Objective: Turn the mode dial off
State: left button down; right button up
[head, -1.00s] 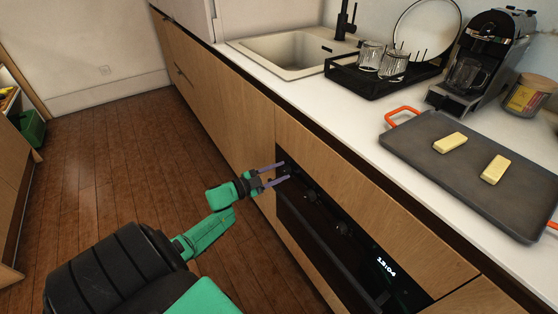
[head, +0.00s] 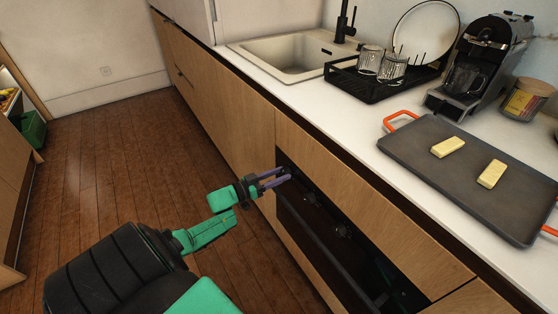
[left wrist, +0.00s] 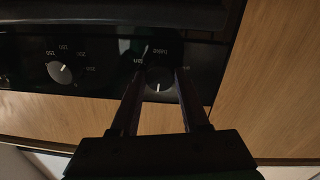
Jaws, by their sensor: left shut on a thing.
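The black oven (head: 330,242) is built into the wooden cabinets under the counter. My left gripper (head: 287,172) is at the far end of its control panel. In the left wrist view my left gripper (left wrist: 157,78) has its fingers on either side of a round dial (left wrist: 159,82) with labels around it, the mode dial, and is shut on it. A pale pointer mark shows on the dial's face; the labels are too dark to read surely. In the head view the gripper hides this dial. My right gripper is not in view.
A second dial (left wrist: 60,73) with number marks sits further along the panel. Above, the counter holds a grey tray (head: 445,190) with two yellow blocks, a dish rack (head: 372,88) and a coffee machine (head: 480,65). The wooden floor (head: 120,170) is clear.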

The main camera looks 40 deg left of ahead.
pick_arm(q)
jog(key=shift+n, duration=0.5)
jog(key=shift+c, duration=1.9)
grip_release()
jog(key=p+v, duration=0.1)
jog(key=v, duration=1.3)
jog(key=shift+s+p, duration=0.25)
jog(key=shift+p, duration=0.1)
